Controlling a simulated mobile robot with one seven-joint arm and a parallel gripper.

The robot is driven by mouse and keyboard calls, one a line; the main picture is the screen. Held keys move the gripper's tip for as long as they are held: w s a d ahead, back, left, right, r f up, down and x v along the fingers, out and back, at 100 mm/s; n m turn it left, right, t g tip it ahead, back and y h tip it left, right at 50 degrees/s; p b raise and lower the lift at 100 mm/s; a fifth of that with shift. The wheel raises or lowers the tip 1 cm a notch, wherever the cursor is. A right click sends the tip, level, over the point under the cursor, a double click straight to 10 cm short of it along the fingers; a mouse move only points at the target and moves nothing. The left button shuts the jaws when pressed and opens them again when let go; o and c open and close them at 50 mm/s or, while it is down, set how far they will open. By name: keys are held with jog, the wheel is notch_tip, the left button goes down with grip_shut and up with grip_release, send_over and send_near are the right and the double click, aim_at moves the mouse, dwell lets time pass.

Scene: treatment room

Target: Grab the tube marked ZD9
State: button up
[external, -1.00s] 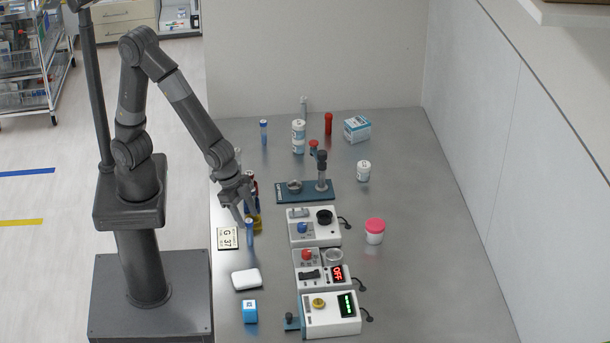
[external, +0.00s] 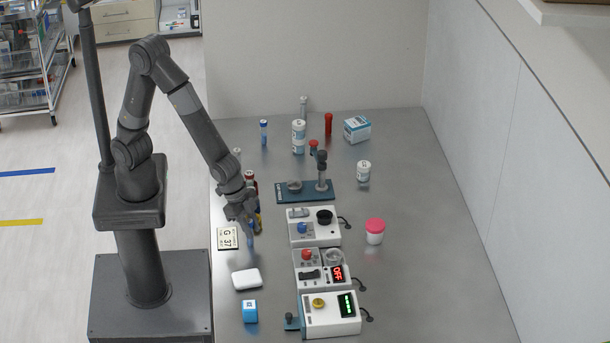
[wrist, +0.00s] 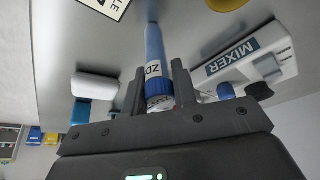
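The tube marked ZD (wrist: 156,55) has a blue body and a white label with dark letters; the rest of the label is turned out of sight. It stands upright on the steel table, and its lower part shows in the external view (external: 250,241) below my gripper (external: 246,217). In the wrist view my gripper (wrist: 159,92) has one finger on each side of the tube's labelled end.
A G 37 card (external: 228,238) lies left of the tube. Other tubes (external: 251,180) stand just behind my gripper. The mixer (external: 314,227) is close on the right. The table's right side is mostly clear.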

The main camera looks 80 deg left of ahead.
jog(key=c, duration=0.5)
jog(key=shift+r, duration=0.15)
